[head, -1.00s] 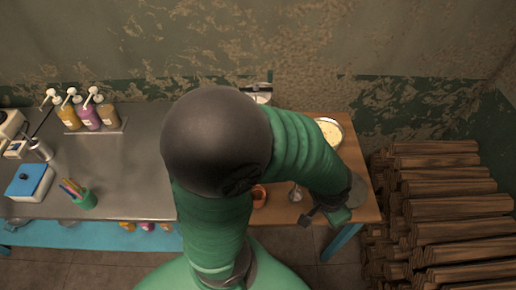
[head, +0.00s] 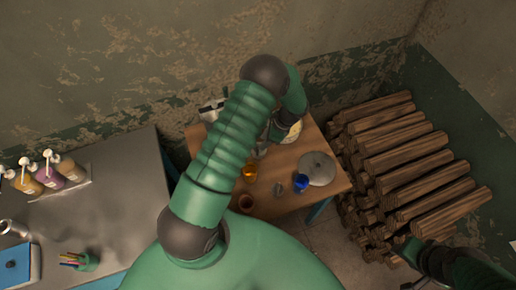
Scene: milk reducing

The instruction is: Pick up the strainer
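My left arm reaches from the bottom middle over the wooden table (head: 218,215). My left gripper (head: 274,132) points down at the table's far side, beside a pan with pale yellow contents (head: 295,132). The arm partly hides the gripper, and I cannot tell if it is open. A small metal piece (head: 261,151) shows just below it. I cannot tell whether this is part of the strainer; no strainer shows clearly. My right gripper (head: 409,264) is dark and partly cut off at the lower right, away from the table; its opening is unclear.
The table also holds a round metal lid (head: 318,168), a blue item (head: 301,182), an orange cup (head: 249,171) and a brown pot (head: 245,203). Stacked logs (head: 400,160) stand right of it. A metal counter (head: 110,205) with pump bottles (head: 48,172) is at left.

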